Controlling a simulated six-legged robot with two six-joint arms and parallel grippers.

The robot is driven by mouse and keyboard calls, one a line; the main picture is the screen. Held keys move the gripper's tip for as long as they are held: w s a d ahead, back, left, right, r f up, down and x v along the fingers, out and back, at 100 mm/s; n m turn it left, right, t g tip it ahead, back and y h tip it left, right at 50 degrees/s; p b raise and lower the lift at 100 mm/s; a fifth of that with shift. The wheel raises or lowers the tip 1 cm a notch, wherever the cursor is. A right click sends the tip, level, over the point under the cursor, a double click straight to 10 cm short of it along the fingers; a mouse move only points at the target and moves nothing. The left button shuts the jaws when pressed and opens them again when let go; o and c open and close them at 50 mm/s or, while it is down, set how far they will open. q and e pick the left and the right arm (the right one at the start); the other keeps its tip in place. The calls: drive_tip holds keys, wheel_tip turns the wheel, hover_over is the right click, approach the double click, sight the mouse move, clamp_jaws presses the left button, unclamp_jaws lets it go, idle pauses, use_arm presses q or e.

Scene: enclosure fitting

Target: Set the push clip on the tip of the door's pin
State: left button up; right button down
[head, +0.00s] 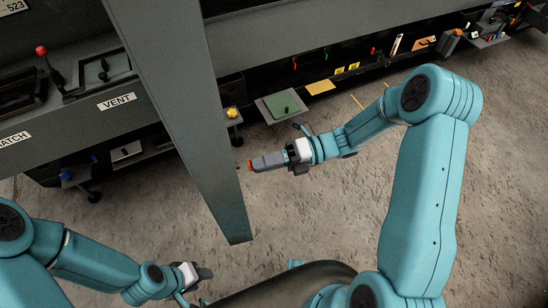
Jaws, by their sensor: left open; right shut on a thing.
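The door (185,105) is a long dark grey panel that crosses the view from the top to the lower middle. A small dark pin (238,168) appears at its right edge, too small to make out well. My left gripper (207,273) is low in the view, left of the door's lower end, open and apart from the door. Its fingers are dark and partly hard to see.
A grey cabinet with a VENT label (117,102) stands behind the door at the left. A small stand with a green plate (280,104) and one with a yellow knob (232,113) stand behind my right gripper. Bare floor (310,215) lies right of the door.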

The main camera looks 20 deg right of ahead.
drive_tip(key=shift+a, duration=0.25)
idle(0.9)
drive_tip(key=shift+p, duration=0.7)
idle(0.4)
drive_tip(key=shift+w+a, duration=0.2)
drive_tip(key=shift+a, duration=0.8)
drive_tip(key=c, duration=1)
unclamp_jaws()
drive_tip(key=shift+d, duration=0.15)
